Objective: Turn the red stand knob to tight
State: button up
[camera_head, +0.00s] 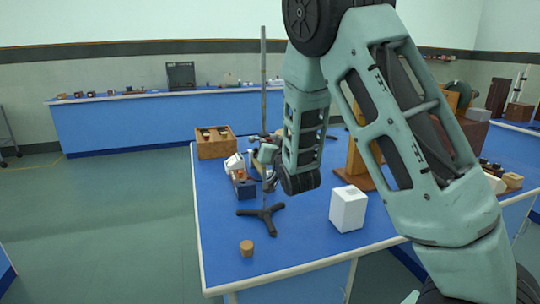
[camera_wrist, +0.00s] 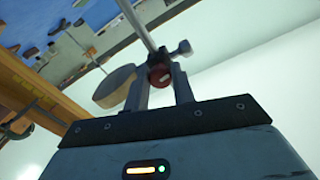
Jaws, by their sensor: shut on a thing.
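In the head view the stand rod (camera_head: 263,90) rises upright from a dark three-legged base (camera_head: 260,220) on the blue bench. My arm reaches down beside the stand there, and the red knob cannot be made out.
A white block (camera_head: 348,209) stands right of the stand base, and a small cork-coloured cylinder (camera_head: 246,248) near the front edge.

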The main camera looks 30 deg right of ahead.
jog(key=m+b, duration=1.7)
jog(key=b, duration=0.7)
jog(key=shift+m, duration=0.4)
jog(key=o, duration=1)
